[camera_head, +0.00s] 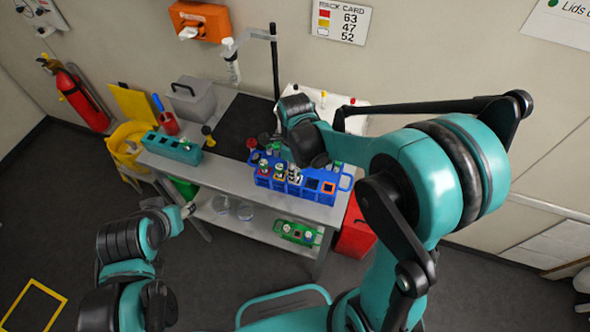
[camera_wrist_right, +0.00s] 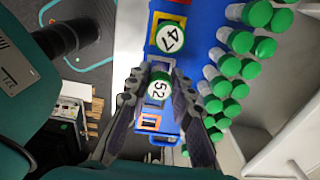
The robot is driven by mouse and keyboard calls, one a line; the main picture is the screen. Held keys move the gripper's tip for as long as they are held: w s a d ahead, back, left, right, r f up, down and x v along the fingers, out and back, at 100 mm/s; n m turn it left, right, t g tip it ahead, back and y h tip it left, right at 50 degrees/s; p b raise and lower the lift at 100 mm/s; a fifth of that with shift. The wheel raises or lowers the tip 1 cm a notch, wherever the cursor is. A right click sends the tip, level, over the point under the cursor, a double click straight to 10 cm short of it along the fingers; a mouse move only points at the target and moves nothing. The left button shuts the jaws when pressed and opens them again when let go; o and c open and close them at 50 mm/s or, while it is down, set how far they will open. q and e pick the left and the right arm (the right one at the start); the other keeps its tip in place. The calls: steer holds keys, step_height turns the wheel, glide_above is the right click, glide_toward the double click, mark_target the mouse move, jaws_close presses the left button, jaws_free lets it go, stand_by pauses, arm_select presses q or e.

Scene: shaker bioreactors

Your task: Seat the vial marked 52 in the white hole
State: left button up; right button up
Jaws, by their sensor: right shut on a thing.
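The vial marked 52 (camera_wrist_right: 158,90) has a green cap with a white label. In the right wrist view it is between the fingers of my right gripper (camera_wrist_right: 161,78), which is shut on it. It is over or in the blue rack (camera_head: 290,186), in line after the vial marked 47 (camera_wrist_right: 168,40). A pale edge (camera_wrist_right: 163,62) shows beside its cap, likely the white hole's frame; the vial and fingers hide most of it. I cannot tell how deep the vial is. My left gripper (camera_head: 187,210) is low at the left, away from the rack; its jaws are unclear.
An orange-framed hole (camera_head: 328,187) is at the rack's right end. Several green-capped vials (camera_wrist_right: 235,65) stand beside the rack in the wrist view. A teal rack (camera_head: 172,147) sits on the bench's left. The rack card (camera_head: 341,21) lists 63, 47, 52.

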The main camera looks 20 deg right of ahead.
steer(key=shift+f, duration=0.25)
steer(key=o, duration=0.9)
steer(key=shift+o, duration=0.2)
steer(key=shift+r, duration=0.1)
step_height(320, 180, up, 12)
